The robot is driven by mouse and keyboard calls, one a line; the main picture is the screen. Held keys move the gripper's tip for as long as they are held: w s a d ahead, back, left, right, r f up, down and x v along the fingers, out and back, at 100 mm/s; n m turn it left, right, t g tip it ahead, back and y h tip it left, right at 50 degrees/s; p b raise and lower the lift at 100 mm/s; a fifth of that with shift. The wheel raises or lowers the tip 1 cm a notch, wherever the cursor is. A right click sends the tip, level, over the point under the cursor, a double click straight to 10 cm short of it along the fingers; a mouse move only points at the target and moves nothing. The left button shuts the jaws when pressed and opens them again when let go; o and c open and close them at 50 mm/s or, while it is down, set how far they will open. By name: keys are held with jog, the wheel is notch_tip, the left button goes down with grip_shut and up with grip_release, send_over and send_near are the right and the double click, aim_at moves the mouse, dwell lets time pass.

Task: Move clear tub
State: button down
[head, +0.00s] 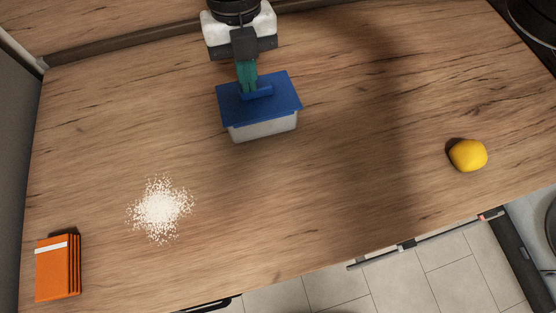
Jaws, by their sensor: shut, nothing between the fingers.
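The clear tub (264,129) stands on the wooden counter near the back, left of the middle. A blue lid (275,109) with a raised blue handle (257,92) covers its top. My gripper (247,89) comes down from the top of the view, with its green fingers shut and nothing between them. The fingertips are at the back edge of the lid's handle, and I cannot tell whether they touch it.
White grains (161,209) lie spilled at the left. An orange packet (57,267) is at the front left corner, and a yellow lemon (468,155) is at the right. The counter's front edge drops to a tiled floor. The counter's middle is clear.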

jog(key=shift+w+d+f, duration=0.2)
jog(key=shift+f, duration=0.55)
jog(key=shift+w+r+p, duration=0.15)
jog(key=shift+r+p, duration=0.45)
jog(key=shift+r, duration=0.1)
jog(key=shift+a+r, duration=0.25)
jog(key=w+a+b, duration=0.1)
jog(key=w+a, duration=0.2)
jog(key=w, duration=0.8)
jog(key=shift+a+r, duration=0.15)
jog(key=shift+r, duration=0.05)
